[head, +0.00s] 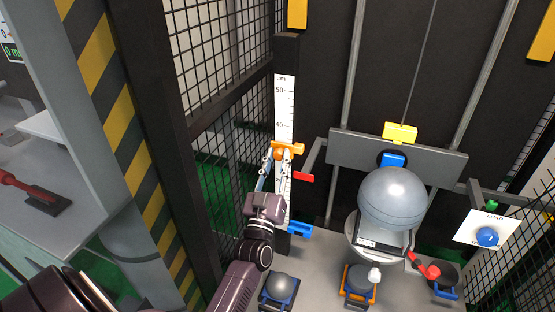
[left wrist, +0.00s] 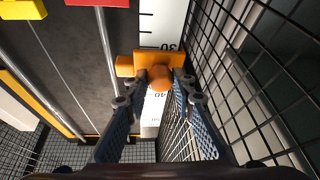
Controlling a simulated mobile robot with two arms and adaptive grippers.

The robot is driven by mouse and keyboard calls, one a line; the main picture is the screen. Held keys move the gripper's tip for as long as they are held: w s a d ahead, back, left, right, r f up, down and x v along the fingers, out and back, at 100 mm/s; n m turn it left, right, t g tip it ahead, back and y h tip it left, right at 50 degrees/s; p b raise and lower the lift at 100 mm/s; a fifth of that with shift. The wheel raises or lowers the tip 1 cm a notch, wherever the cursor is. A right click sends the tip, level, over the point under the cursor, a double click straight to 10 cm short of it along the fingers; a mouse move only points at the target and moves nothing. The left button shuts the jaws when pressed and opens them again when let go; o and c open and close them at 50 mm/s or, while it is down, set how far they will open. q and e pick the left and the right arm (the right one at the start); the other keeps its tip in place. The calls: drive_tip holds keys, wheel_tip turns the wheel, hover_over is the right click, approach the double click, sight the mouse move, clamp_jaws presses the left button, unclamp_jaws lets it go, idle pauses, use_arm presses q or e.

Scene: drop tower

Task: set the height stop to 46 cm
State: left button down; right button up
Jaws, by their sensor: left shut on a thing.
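The height stop is an orange block (head: 292,147) on the white cm scale (head: 284,105). In the head view it sits a little below the 40 mark, with 50 higher up. In the left wrist view the orange stop (left wrist: 125,66) lies between the 30 and 40 marks; its exact reading is hard to tell. My left gripper (head: 278,156) is at the stop, its fingers shut on the round orange knob (left wrist: 160,77). The fingers partly cover the scale below the stop. My right gripper is not in view.
A red pointer (head: 304,177) and a blue bracket (head: 300,230) stick out beside the scale. A large grey ball (head: 392,199) is to the right, beneath a grey crossbar (head: 350,147). A mesh fence (head: 225,150) stands close on the left.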

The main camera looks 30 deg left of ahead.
use_arm(q)
wheel_tip(320, 180, up, 16)
drive_tip(key=p, duration=1.3)
drive_tip(key=shift+r, duration=0.15)
drive_tip(key=c, duration=1.6)
unclamp_jaws()
drive_tip(key=v, duration=1.2)
